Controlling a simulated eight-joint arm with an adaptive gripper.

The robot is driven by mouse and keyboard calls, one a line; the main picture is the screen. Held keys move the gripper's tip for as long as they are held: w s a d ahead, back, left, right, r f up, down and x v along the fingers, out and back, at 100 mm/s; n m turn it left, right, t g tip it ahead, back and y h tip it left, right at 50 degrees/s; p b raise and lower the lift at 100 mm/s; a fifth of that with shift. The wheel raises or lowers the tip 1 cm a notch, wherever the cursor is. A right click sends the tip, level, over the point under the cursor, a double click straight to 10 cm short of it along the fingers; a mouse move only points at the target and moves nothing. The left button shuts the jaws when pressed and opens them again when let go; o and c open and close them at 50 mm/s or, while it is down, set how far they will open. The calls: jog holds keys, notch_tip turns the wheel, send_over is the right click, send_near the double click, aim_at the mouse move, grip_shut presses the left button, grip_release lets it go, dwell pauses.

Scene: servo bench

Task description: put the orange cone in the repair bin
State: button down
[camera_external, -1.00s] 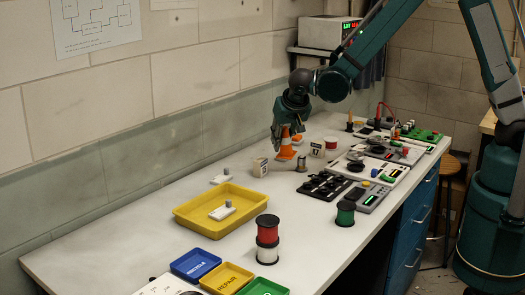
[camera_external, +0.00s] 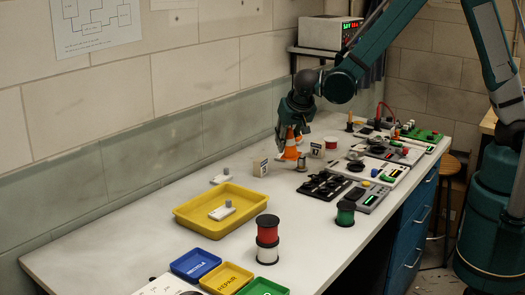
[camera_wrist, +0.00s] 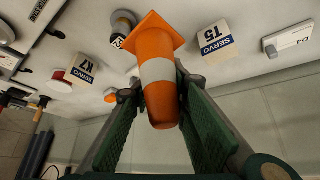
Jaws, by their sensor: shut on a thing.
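The orange cone (camera_external: 290,150) with a white band is upright at the far part of the bench. In the wrist view the cone (camera_wrist: 158,80) sits between my two green fingers, its wide base pointing away from me. My gripper (camera_external: 292,128) is shut on its upper part from above. I cannot tell whether its base touches the bench. The repair bin (camera_external: 230,271) is a small yellow tray marked REPAIR at the near front of the bench. It looks empty.
Servo boxes (camera_wrist: 213,40) stand close to the cone. A large yellow tray (camera_external: 185,217) holding a small white part lies between cone and bins. Stacked spools (camera_external: 268,229) stand near the bins. A blue bin (camera_external: 195,264) and a green bin (camera_external: 263,287) flank the repair bin.

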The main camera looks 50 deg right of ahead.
jog(key=shift+a, duration=0.1)
jog(key=s+a+n+y, duration=0.3)
jog(key=a+n, duration=0.2)
jog(key=a, duration=1.2)
jog(key=s+a+n+y, duration=0.3)
jog(key=a+n, duration=0.2)
jog(key=a, duration=1.3)
jog(key=s+a+r+n+g+y, duration=0.1)
jog(key=s+a+n, duration=0.2)
jog(key=s+a, duration=0.3)
jog(key=s+a+r+n+g+y+p, duration=0.1)
jog(key=s+a, duration=0.5)
jog(key=a, duration=0.8)
jog(key=s+a+r+n+g+y, duration=0.1)
jog(key=s+a+n, duration=0.4)
jog(key=a, duration=0.5)
jog(key=shift+s+a+r+n+g+y, duration=0.2)
jog(key=shift+s+r+n+g+y, duration=0.15)
jog(key=shift+s+g, duration=0.35)
jog(key=shift+f, duration=0.1)
send_over(216, 267)
jog(key=s+a, duration=0.3)
jog(key=a, duration=0.1)
jog(key=shift+s+d+f, duration=0.1)
jog(key=shift+f, duration=1.45)
jog(key=shift+s+d+f, duration=0.1)
jog(key=shift+f, duration=1.4)
jog(key=shift+f, duration=0.1)
jog(key=shift+f, duration=1.75)
